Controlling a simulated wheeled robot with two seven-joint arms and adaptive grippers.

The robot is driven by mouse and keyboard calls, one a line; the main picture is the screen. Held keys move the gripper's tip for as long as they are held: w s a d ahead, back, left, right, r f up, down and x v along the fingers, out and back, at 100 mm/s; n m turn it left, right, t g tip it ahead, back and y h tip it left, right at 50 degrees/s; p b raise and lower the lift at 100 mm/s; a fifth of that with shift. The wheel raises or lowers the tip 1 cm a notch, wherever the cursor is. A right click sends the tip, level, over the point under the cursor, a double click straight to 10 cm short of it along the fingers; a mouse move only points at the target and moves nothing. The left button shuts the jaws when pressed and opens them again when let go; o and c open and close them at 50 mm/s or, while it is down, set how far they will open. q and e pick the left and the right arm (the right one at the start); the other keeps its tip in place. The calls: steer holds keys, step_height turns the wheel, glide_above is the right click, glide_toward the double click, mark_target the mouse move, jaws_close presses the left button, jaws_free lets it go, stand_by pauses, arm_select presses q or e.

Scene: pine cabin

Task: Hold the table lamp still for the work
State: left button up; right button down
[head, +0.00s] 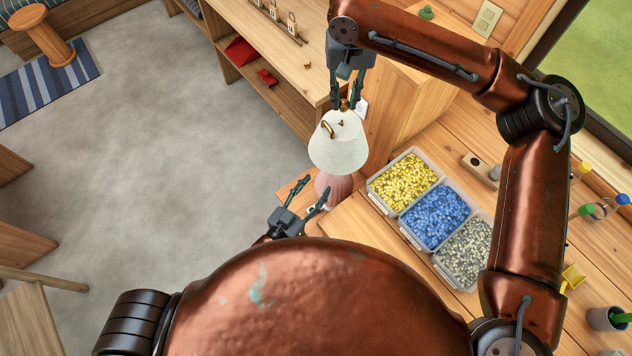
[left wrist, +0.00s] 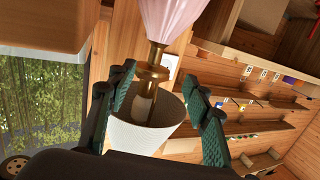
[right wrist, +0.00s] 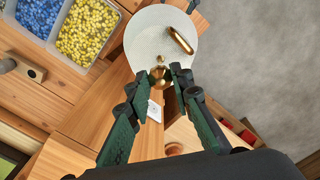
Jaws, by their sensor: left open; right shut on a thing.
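The table lamp has a white shade (head: 338,148), a pink ribbed base (head: 333,187) and a brass neck (left wrist: 154,62). It looks upright in the head view, near the bench edge. A curved brass piece and a small brass knob show on top of the shade. My left gripper (head: 316,188) is open beside the base; in the left wrist view the neck shows between its spread fingers, with no clear contact. My right gripper (head: 345,105) is above the shade, shut on a small brass piece (right wrist: 162,79). Whether that piece touches the lamp is unclear.
Clear bins of yellow (head: 404,181), blue (head: 435,217) and grey beads (head: 466,252) stand right of the lamp. A wooden cabinet (head: 405,108) stands close behind. Open floor is left.

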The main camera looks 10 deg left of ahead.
arm_select(q)
step_height(320, 180, up, 5)
steer(key=shift+t, duration=0.4)
steer(key=x, duration=1.2)
steer(key=shift+s+d, duration=0.25)
steer(key=shift+d, duration=0.1)
steer(key=shift+c, duration=0.6)
jaws_close()
stand_by(0.5)
